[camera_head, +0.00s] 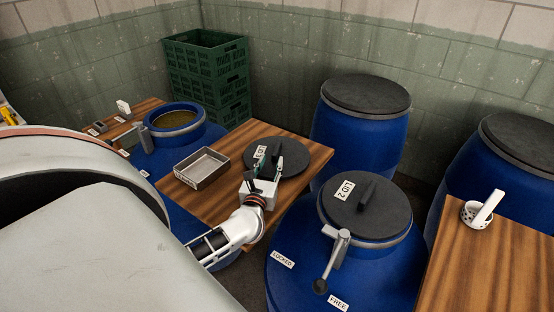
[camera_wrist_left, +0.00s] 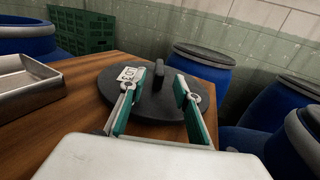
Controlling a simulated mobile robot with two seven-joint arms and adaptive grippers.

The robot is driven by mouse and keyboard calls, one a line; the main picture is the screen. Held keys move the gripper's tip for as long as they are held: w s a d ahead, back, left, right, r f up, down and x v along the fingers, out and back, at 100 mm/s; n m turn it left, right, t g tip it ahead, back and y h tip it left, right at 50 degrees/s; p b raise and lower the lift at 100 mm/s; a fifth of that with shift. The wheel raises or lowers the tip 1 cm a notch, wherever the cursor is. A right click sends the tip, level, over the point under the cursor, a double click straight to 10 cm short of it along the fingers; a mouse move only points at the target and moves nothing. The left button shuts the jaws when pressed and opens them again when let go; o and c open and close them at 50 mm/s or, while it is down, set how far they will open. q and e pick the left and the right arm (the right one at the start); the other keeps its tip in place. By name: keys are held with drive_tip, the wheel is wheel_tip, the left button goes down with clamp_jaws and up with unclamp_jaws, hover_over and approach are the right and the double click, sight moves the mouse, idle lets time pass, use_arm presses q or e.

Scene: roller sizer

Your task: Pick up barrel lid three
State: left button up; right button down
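A dark round lid (camera_head: 296,165) with a raised handle and a partly hidden white label lies flat on a wooden table. My left gripper (camera_head: 268,165) is over the lid's near side. Its two green-padded fingers (camera_wrist_left: 161,82) are spread, one on each side of the handle as seen from the wrist, with gaps. Contact cannot be told. My right gripper is not in view.
A metal tray (camera_head: 202,168) sits left of the lid. A blue barrel with a lid marked LID 2 (camera_head: 366,207) and a lever clamp (camera_head: 335,255) stands close on the right. Another lidded barrel (camera_head: 360,135) is behind. Green crates (camera_head: 207,75) stand at the back.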

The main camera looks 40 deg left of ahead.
sight(276, 149)
use_arm(q)
drive_tip(key=shift+f+x, duration=0.2)
drive_tip(key=shift+x, duration=0.65)
drive_tip(key=shift+w+a+f, duration=0.15)
drive_tip(key=shift+w+a, duration=0.15)
drive_tip(key=shift+w, duration=0.25)
drive_tip(key=shift+x, duration=2.35)
drive_tip(key=shift+c, duration=0.4)
clamp_jaws()
